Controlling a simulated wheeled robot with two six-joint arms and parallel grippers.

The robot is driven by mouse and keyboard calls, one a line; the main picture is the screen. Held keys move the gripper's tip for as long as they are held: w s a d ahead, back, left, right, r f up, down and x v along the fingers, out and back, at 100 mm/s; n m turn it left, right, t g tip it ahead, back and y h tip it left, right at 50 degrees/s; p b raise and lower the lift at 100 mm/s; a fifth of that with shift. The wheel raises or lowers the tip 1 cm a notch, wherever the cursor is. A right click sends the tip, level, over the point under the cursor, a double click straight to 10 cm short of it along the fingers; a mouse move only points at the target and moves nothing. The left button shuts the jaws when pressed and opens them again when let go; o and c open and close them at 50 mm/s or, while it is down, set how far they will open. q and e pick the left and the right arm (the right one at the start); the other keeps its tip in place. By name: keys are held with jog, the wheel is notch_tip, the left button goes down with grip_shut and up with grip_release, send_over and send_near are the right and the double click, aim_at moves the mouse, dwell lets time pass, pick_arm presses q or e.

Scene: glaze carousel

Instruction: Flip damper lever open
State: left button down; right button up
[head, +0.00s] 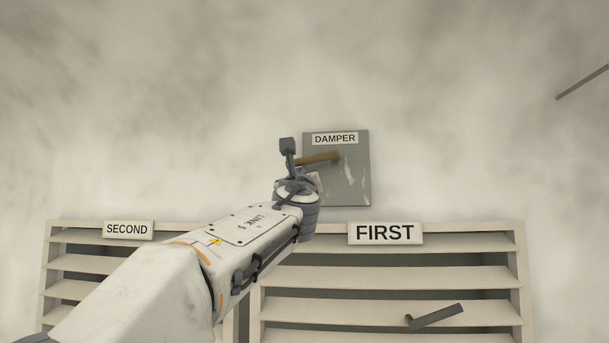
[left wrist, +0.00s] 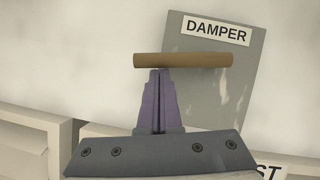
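The damper lever (head: 322,158) is a brown bar on a grey plate (head: 351,185) labelled DAMPER, fixed to the wall. It lies nearly level, pointing left from the plate. In the left wrist view the lever (left wrist: 200,60) crosses just beyond my left gripper's fingertips (left wrist: 159,72). The purple fingers are together with nothing visible between them, below the lever near its left part. I cannot tell whether they touch it. In the head view my left gripper (head: 305,175) is partly hidden by its wrist. My right gripper is in neither view.
Below the plate stand slatted cream racks, labelled SECOND (head: 127,229) and FIRST (head: 385,233). A grey bar with a brown end (head: 436,316) shows in front of the FIRST rack. A thin dark rod (head: 583,82) is at upper right. The wall around the plate is clear.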

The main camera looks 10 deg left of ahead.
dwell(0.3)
pick_arm(q)
jog(key=s+d+f+b, duration=0.1)
jog(key=s+f+b, duration=0.7)
jog(key=b, duration=0.1)
jog(key=shift+s+d+b, duration=0.15)
jog(key=shift+d+b, duration=0.1)
jog(key=shift+b, duration=0.05)
dwell(0.3)
jog(key=s+d+f+n+g+h, duration=0.15)
jog(key=f+n+g, duration=0.4)
jog(key=f, duration=1.15)
jog(key=s+d+f+n+g+h, duration=0.1)
jog(key=s+d+f+n+g, duration=0.3)
jog(key=f, duration=1.3)
jog(key=s+f+n+g+h, duration=0.1)
jog(key=s+f+n+g, duration=1.2)
jog(key=s+f, duration=1.3)
jog(key=shift+s+a+f+n, duration=0.25)
jog(key=shift+f+n, duration=0.2)
jog(key=shift+n, duration=0.3)
